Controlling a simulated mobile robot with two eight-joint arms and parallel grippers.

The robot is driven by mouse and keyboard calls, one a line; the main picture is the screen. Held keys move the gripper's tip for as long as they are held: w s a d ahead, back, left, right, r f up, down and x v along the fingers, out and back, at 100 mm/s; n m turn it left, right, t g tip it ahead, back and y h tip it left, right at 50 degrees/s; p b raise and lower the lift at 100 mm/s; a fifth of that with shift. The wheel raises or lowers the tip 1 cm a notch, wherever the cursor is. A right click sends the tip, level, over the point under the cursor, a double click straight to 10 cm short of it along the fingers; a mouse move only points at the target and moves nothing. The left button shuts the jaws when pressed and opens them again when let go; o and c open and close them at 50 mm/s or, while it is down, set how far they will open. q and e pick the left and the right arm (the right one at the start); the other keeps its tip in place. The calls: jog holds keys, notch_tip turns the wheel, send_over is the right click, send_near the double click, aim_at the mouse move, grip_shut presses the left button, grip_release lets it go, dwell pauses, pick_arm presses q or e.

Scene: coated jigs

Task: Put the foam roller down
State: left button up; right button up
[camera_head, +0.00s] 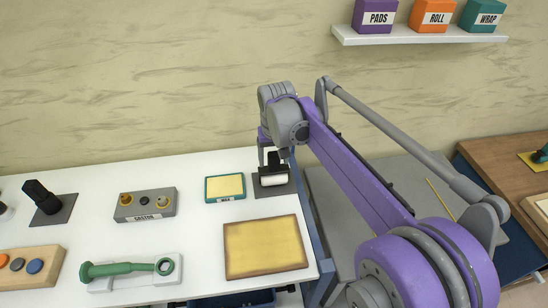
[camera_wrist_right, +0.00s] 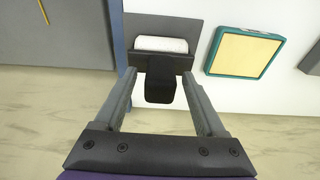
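The foam roller has a white cylinder (camera_head: 273,180) and a black handle. It sits on a dark square pad (camera_head: 284,189) near the back right corner of the white table. In the right wrist view the white roller (camera_wrist_right: 162,45) lies across the dark pad (camera_wrist_right: 185,25), and its black handle (camera_wrist_right: 160,82) stands between my fingers. My right gripper (camera_head: 272,152) is over the handle. In the wrist view its fingers (camera_wrist_right: 159,74) are spread, with a gap on each side of the handle. My left gripper is not in view.
A teal-framed yellow pad (camera_head: 225,187) lies just left of the roller; a larger yellow board (camera_head: 265,247) lies in front. A grey castor block (camera_head: 145,204), a green-handled tool (camera_head: 125,269) and another black-handled tool (camera_head: 48,198) stand further left. A shelf (camera_head: 420,36) holds three boxes.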

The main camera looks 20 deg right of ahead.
aim_at(275, 180)
jog(key=shift+r, duration=0.1)
jog(key=shift+r, duration=0.3)
notch_tip(275, 180, up, 11)
jog(key=s+p, duration=0.1)
jog(key=shift+s+a+r, duration=0.2)
jog(key=shift+s+a, duration=0.05)
jog(key=shift+s, duration=0.15)
jog(key=shift+f, duration=0.1)
